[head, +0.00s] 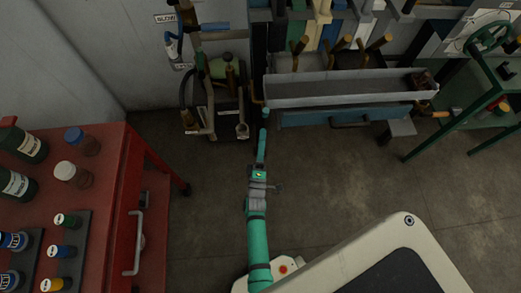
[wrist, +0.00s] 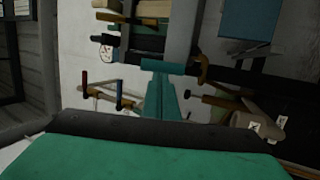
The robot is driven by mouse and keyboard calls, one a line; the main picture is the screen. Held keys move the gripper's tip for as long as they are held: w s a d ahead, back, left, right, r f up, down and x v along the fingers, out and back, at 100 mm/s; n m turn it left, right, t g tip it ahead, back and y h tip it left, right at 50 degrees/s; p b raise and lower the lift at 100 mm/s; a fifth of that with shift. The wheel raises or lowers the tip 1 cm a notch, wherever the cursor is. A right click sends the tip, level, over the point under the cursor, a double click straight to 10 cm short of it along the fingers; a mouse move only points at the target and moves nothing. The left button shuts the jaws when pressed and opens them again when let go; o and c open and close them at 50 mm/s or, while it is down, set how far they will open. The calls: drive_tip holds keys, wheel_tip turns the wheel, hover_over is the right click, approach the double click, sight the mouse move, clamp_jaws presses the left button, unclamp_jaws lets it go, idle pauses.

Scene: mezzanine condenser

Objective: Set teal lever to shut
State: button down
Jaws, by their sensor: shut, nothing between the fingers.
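My gripper (head: 265,113) is at the end of my teal arm, low in front of the dark pipe assembly and the long trough. In the wrist view my gripper (wrist: 168,68) is shut and empty, pointing into the pipework. I cannot pick out the teal lever with certainty. A blue handle (head: 172,49) hangs at the upper left, between a plate reading "SLOW" (head: 165,18) and a smaller label. The wrist view shows a thin blue handle (wrist: 118,88) left of my gripper, apart from it. Its lever position cannot be told.
A red cart (head: 115,185) with bottles stands at left. A long grey trough (head: 350,92) is right of my gripper. A brown hooked pipe (wrist: 203,70) is close to my fingertips. A green-framed table (head: 450,125) stands at right. The floor between is clear.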

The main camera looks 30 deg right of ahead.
sight(263, 114)
drive_tip(key=shift+x, duration=2.35)
drive_tip(key=shift+w+d+r, duration=0.35)
drive_tip(key=shift+w+r, duration=0.4)
drive_tip(key=shift+w, duration=0.05)
drive_tip(key=shift+w+d+r, duration=0.3)
drive_tip(key=shift+w+r, duration=0.4)
drive_tip(key=shift+w, duration=0.15)
drive_tip(key=s+a, duration=0.8)
drive_tip(key=s, duration=0.3)
drive_tip(key=shift+s, duration=0.4)
drive_tip(key=shift+w+f, duration=0.1)
drive_tip(key=shift+f, duration=0.1)
